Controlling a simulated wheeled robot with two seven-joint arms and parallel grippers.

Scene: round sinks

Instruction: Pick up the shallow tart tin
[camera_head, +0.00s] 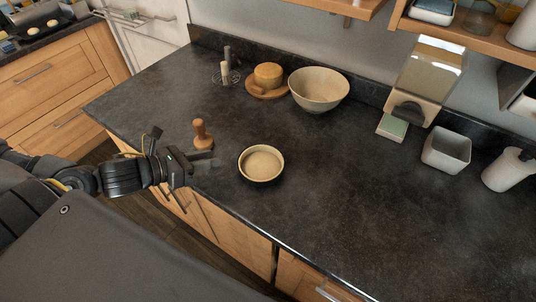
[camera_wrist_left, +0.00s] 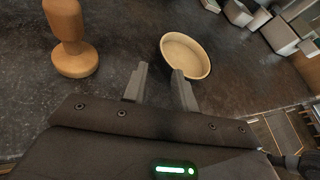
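The shallow tart tin (camera_head: 261,162) is a round, cream-coloured dish with a darker outer side. It sits upright on the dark countertop near the front edge. It also shows in the left wrist view (camera_wrist_left: 186,56), just beyond the fingertips and a little to the right. My left gripper (camera_head: 212,158) is to the left of the tin, at the counter's front edge, apart from it. In the left wrist view its two fingers (camera_wrist_left: 159,77) stand apart with nothing between them. My right gripper is not in view.
A wooden stamp-like tool (camera_head: 202,135) stands close behind my left gripper. A large cream bowl (camera_head: 318,90) and a cheese on a wooden board (camera_head: 267,78) are at the back. A dispenser (camera_head: 418,85), a grey square pot (camera_head: 446,150) and a white jug (camera_head: 506,170) stand right. Counter right of the tin is clear.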

